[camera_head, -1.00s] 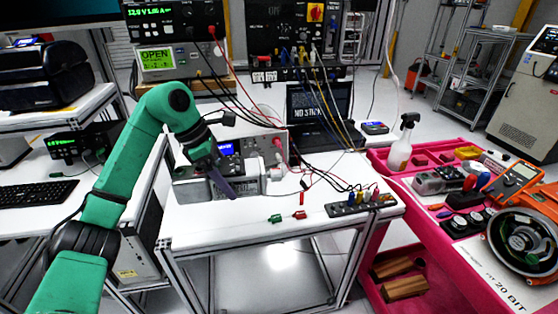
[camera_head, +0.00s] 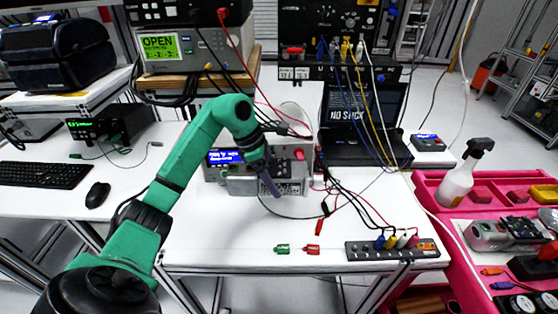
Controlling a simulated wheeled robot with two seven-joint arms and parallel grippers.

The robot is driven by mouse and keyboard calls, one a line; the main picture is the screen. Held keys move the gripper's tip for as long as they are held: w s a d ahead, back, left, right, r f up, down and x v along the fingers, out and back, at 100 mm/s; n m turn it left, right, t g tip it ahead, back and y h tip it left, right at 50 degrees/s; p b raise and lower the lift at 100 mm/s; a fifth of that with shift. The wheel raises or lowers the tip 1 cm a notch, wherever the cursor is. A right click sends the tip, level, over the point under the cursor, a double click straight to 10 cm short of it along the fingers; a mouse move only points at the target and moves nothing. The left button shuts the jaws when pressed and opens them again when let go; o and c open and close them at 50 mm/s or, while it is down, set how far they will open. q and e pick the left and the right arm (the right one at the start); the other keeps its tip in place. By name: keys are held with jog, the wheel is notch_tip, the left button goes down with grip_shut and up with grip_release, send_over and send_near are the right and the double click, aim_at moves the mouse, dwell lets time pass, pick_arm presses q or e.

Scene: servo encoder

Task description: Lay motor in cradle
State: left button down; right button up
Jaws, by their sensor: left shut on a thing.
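My left gripper (camera_head: 270,180), at the end of the green arm, points down in front of a grey bench instrument (camera_head: 297,174) with a blue display. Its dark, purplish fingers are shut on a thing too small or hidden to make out. A lighter grey block-like part (camera_head: 243,187) sits low behind the fingers; I cannot tell whether it is the cradle or part of the instrument. I cannot pick out the motor with certainty. My right gripper is not in view.
A black terminal strip (camera_head: 392,250) with coloured plugs lies at the white bench's front right. Green (camera_head: 282,249) and red (camera_head: 311,249) connectors lie left of it. Loose leads cross the bench. A laptop (camera_head: 365,125) stands behind. The front left bench is clear.

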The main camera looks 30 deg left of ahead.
pick_arm(q)
jog(key=f, duration=0.2)
jog(key=f+p, duration=0.1)
jog(key=f, duration=0.4)
jog(key=shift+w+f, duration=0.2)
jog(key=shift+w, duration=0.1)
notch_tip(320, 180, down, 4)
jog(key=shift+f+p, duration=0.2)
jog(key=shift+p, duration=0.4)
jog(key=shift+f, duration=0.3)
grip_release()
jog(key=shift+s, duration=0.15)
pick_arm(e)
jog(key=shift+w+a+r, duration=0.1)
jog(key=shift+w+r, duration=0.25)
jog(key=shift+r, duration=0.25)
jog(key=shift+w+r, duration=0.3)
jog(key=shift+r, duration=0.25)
